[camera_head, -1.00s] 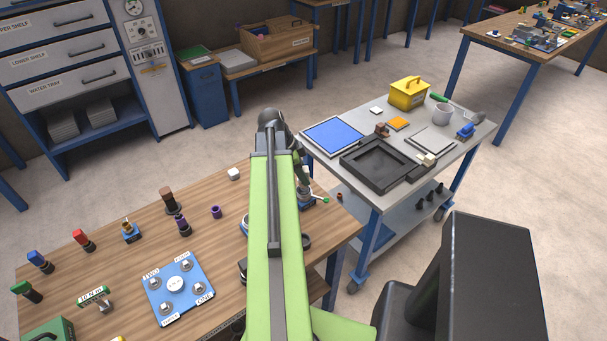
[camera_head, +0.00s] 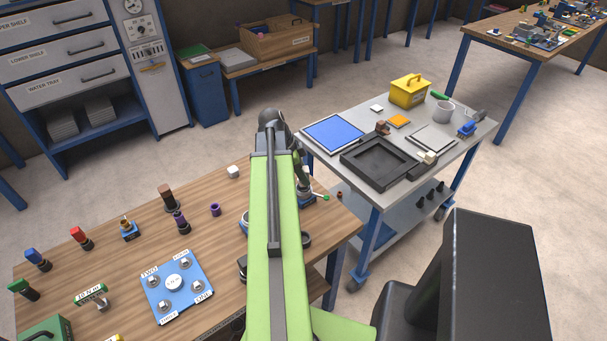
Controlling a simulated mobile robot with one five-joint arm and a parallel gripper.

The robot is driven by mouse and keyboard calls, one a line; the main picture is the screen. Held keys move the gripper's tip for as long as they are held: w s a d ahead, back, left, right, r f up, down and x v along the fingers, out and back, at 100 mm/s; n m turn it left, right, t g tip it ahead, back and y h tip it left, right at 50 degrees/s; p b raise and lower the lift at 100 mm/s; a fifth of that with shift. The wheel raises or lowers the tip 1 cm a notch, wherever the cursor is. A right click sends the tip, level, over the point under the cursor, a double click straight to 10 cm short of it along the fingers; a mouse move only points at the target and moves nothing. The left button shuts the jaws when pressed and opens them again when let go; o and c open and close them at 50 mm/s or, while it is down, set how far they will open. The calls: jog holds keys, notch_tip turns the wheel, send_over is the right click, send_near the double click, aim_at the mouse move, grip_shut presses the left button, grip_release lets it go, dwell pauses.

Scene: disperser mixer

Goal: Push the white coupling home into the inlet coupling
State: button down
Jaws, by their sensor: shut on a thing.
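My gripper (camera_head: 302,178) shows only in part, just right of the far end of my green arm, low over the right end of the wooden bench (camera_head: 120,225). It is shut on a small pale piece, which I take for the white coupling (camera_head: 305,187). Right below it is a small blue-based fitting (camera_head: 306,200) with a green-tipped lever, which looks like the inlet coupling. The fingertips and the meeting of the two couplings are too small and too hidden by my arm to tell whether there is a gap.
A grey trolley (camera_head: 330,172) with a black tray (camera_head: 352,163) stands to the right.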

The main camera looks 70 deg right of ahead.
jog(key=shift+f+b, duration=1.35)
jog(key=shift+f, duration=0.05)
jog(key=c, duration=0.9)
grip_release()
jog(key=shift+o, duration=0.2)
jog(key=p+v, duration=1.6)
jog(key=v, duration=0.1)
jog(key=shift+r, duration=0.25)
jog(key=shift+a, duration=0.1)
